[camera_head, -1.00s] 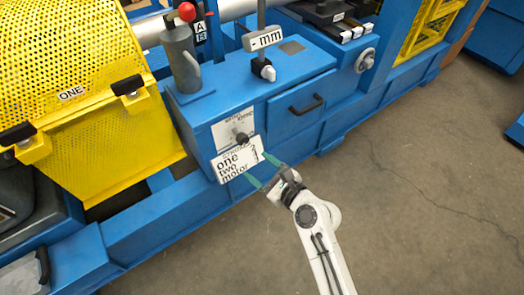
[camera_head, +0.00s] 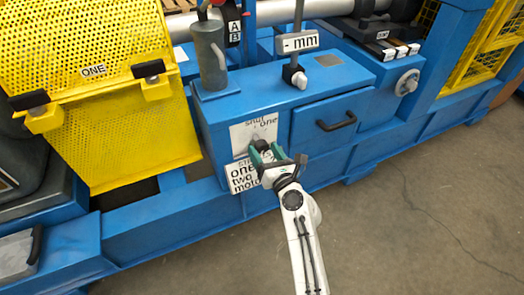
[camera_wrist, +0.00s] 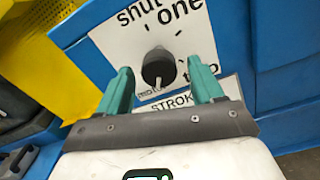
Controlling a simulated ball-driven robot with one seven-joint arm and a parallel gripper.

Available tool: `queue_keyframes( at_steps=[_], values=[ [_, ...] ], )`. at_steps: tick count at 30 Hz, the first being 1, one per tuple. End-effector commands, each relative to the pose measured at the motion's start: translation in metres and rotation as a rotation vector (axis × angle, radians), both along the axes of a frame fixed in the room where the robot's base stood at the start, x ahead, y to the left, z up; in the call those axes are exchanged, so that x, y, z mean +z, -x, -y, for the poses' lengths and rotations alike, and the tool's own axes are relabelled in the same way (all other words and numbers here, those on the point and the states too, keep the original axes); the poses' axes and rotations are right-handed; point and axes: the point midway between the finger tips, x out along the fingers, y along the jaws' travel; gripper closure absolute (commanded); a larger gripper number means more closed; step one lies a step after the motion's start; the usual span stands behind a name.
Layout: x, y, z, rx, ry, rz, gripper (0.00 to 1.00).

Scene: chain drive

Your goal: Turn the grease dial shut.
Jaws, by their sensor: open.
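The grease dial (camera_wrist: 158,66) is a round black knob on a white plate (camera_wrist: 110,40) marked "shut", "one" and another partly hidden word. A small pale mark shows at the knob's lower edge in the wrist view. In the head view the plate (camera_head: 243,135) is on the blue cabinet's front, with the knob mostly hidden by my gripper. My gripper (camera_head: 265,151) is open, its green fingertips (camera_wrist: 160,72) either side of the knob in the wrist view. I cannot tell whether they touch it.
A "STROKE" label (camera_head: 240,178) sits just below the dial plate. A drawer with a black handle (camera_head: 337,122) is to the right. A yellow mesh guard (camera_head: 110,120) stands to the left. A white-pointer knob (camera_head: 295,76) is on the cabinet top. Open floor lies right.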

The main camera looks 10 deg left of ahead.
Motion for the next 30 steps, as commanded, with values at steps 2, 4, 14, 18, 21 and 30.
queue_keyframes(
  at_steps=[2,4,14,18,21,30],
  values=[
    [-0.002,-0.009,-0.006,-0.001,-0.002,0.001,0.33],
    [-0.002,-0.014,-0.009,0.0,-0.001,0.0,0.33],
    [0.0,-0.021,-0.014,0.0,0.001,0.001,0.33],
    [0.0,-0.021,-0.014,0.0,0.001,0.001,0.35],
    [0.0,-0.02,-0.014,0.0,0.001,0.001,0.45],
    [0.0,-0.02,-0.014,0.0,0.001,0.001,0.74]
  ],
)
